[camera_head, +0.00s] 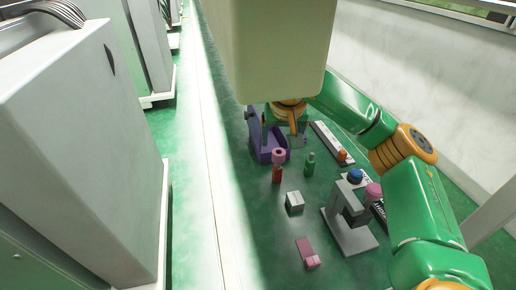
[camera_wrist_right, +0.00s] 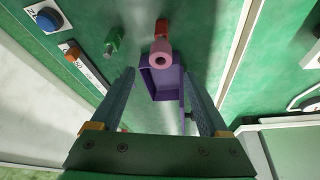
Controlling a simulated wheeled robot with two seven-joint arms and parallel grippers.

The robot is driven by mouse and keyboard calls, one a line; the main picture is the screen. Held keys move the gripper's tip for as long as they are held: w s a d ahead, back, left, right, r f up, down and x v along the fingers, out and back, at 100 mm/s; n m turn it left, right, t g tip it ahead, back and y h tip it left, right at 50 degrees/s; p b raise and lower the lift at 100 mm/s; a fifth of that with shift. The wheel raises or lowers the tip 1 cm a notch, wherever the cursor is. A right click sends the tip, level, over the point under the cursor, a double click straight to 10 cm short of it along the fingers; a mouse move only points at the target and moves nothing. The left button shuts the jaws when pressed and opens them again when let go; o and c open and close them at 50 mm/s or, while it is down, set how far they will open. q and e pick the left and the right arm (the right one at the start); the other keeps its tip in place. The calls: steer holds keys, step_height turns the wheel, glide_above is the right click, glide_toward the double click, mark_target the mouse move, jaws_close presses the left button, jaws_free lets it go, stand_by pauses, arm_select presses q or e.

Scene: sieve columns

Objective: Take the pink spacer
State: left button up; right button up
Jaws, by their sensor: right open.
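The pink spacer (camera_head: 278,156) is a short ring with a hole, at the end of a red piece (camera_head: 277,174) near the purple tray (camera_head: 257,150). In the right wrist view the spacer (camera_wrist_right: 161,58) shows its hole, just beyond the fingertips and between their lines. The red piece (camera_wrist_right: 162,27) is behind it. My right gripper (camera_wrist_right: 160,76) is open with nothing held between its fingers; the purple tray (camera_wrist_right: 160,84) shows beyond them. In the head view the right gripper (camera_head: 297,138) is partly hidden, beside the tray. My left gripper is not in view.
A green bottle-like piece (camera_head: 310,165) stands right of the spacer. A grey block (camera_head: 294,202) and a pink block (camera_head: 307,252) lie nearer. The green surface between them is clear.

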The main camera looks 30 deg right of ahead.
mark_target(279, 151)
steer(key=x, duration=0.5)
steer(key=shift+f+p, duration=0.35)
steer(key=shift+f, duration=0.1)
steer(key=shift+s+a+r, duration=0.1)
steer(key=shift+s, duration=0.05)
steer(key=shift+c, duration=1.2)
jaws_close()
